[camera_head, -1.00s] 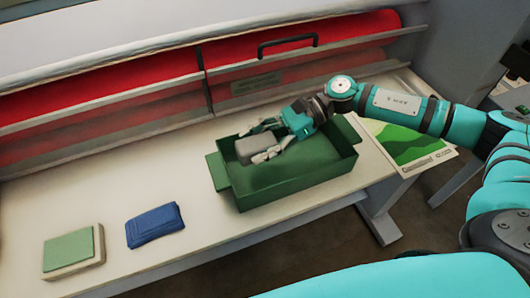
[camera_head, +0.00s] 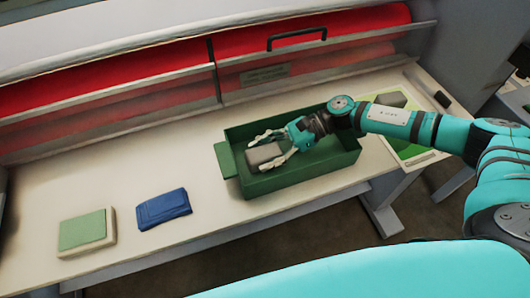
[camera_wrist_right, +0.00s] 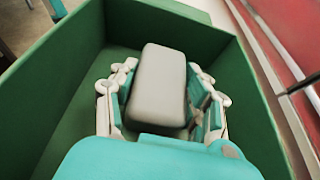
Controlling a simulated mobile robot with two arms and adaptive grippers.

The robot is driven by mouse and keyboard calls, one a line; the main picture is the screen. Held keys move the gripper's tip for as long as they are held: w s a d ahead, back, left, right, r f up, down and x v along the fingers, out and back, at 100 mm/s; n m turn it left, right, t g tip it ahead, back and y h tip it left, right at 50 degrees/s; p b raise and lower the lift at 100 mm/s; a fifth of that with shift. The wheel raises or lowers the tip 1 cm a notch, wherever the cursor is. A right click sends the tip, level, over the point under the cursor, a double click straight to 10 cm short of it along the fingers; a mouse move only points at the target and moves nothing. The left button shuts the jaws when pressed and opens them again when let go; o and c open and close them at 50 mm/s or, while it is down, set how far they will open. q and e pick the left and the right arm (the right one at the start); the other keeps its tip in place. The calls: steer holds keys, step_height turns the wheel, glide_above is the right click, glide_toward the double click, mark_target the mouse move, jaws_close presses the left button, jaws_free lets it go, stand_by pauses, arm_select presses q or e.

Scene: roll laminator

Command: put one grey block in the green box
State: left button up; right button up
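The grey block (camera_head: 264,153) is inside the green box (camera_head: 305,181), near its left end. It appears to lie on the box floor. My right gripper (camera_head: 273,149) reaches into the box with its fingers spread on either side of the block. In the right wrist view the block (camera_wrist_right: 158,88) sits between the open fingers of the gripper (camera_wrist_right: 163,92), and the green box wall (camera_wrist_right: 45,95) surrounds them. The finger pads look slightly apart from the block, though contact on the far side is hard to see. My left gripper is not in view.
A blue folded item (camera_head: 163,208) and a pale green pad on a cream block (camera_head: 87,232) lie on the white table (camera_head: 190,165) left of the box. The laminator with red rolls (camera_head: 110,95) stands behind. A green-and-white sheet (camera_head: 408,148) lies right of the box.

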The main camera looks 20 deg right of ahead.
steer(key=o, duration=0.4)
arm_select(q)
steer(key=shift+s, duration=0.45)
arm_select(e)
steer(key=shift+o, duration=0.2)
steer(key=shift+r+p, duration=0.25)
steer(key=shift+p, duration=0.05)
steer(key=shift+d+f+b, duration=0.1)
steer(key=shift+d+b, duration=0.3)
steer(key=b+v, duration=0.4)
steer(key=v, duration=0.5)
steer(key=shift+d, duration=0.35)
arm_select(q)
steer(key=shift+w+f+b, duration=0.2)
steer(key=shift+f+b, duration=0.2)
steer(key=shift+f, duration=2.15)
arm_select(e)
steer(key=shift+d+r, duration=0.6)
steer(key=shift+d, duration=0.05)
